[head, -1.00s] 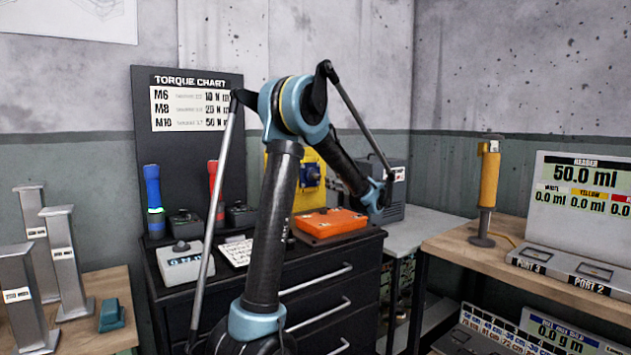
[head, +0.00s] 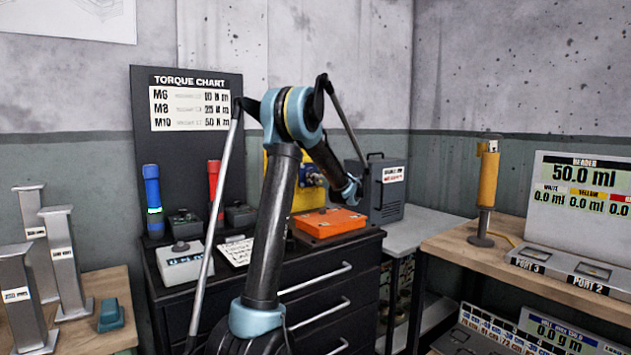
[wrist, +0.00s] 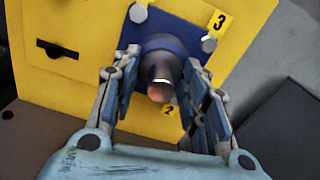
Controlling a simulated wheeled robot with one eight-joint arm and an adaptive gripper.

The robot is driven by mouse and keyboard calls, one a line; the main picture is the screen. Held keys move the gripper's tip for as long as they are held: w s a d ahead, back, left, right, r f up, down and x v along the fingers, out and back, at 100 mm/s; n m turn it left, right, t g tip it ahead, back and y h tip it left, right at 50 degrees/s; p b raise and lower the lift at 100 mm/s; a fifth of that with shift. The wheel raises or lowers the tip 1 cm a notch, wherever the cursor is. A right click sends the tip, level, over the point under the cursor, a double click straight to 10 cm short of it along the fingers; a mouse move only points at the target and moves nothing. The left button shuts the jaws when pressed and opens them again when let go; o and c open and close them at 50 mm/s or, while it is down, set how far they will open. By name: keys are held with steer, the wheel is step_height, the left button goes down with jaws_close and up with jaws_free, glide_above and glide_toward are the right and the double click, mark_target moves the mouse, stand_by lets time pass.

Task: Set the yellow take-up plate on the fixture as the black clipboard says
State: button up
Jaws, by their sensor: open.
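A yellow panel (wrist: 85,25) fills much of the wrist view. It bears a blue square flange (wrist: 190,48) with bolts at its corners, and a dark round shaft with a rounded end (wrist: 160,72) sticks out from the flange. My gripper (wrist: 160,60) is open, with one finger on each side of the shaft; I cannot tell whether either touches it. In the head view the yellow panel (head: 309,200) stands behind my arm, mostly hidden, and my fingers are hidden too. I cannot make out a separate yellow take-up plate or a black clipboard.
An orange box (head: 330,222) sits on the black drawer cabinet (head: 315,290) in front of the panel. A grey box (head: 387,190) stands to its right. A black torque chart board (head: 190,140) rises behind a blue (head: 153,195) and a red flashlight (head: 214,185).

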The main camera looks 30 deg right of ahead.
jaws_close()
steer(key=shift+a, duration=0.55)
jaws_free()
steer(key=shift+s+d, duration=0.1)
steer(key=shift+s, duration=0.05)
steer(key=s, duration=1.1)
steer(key=shift+s+d, duration=0.3)
steer(key=shift+d, duration=0.15)
